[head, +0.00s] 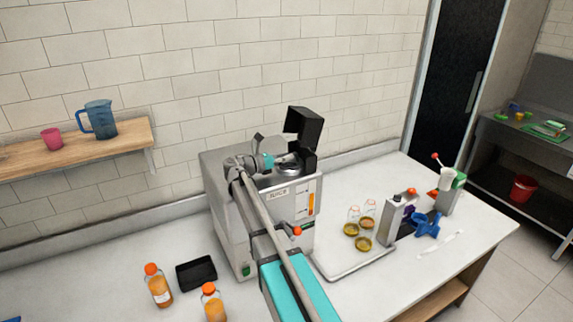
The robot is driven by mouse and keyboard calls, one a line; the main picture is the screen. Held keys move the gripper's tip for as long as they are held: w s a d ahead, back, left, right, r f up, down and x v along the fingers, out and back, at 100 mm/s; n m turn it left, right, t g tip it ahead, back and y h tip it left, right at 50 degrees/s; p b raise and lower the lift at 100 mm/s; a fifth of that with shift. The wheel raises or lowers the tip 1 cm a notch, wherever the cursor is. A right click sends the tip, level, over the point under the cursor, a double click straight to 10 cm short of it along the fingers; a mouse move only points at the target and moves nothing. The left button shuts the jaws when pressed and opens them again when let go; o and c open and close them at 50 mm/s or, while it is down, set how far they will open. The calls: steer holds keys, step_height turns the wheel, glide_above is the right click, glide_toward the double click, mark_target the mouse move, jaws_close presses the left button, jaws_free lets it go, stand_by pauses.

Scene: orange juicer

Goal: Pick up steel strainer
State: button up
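The orange juicer (213,200) is a grey steel box on the white counter, with its black lid (303,127) standing open. A round steel piece, which looks like the steel strainer (291,167), sits in the opening on top of the juicer. My gripper (268,162) is over the juicer's top, just left of this steel piece. The fingers are small and partly hidden. I cannot tell whether they touch the steel piece, or whether they are open or shut. My arm crosses in front of the juicer and hides part of its front.
Two orange-capped juice bottles (158,286) and a black tray (196,273) stand at the front left. Glass jars, brownish lids (364,243) and a blue item (427,225) are to the right. A wall shelf (75,152) holds a blue pitcher (97,119) and pink cup (52,139).

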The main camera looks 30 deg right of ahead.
jaws_close()
steer(key=shift+r, duration=0.1)
step_height(320, 180, up, 10)
steer(key=p, duration=1)
stand_by(0.7)
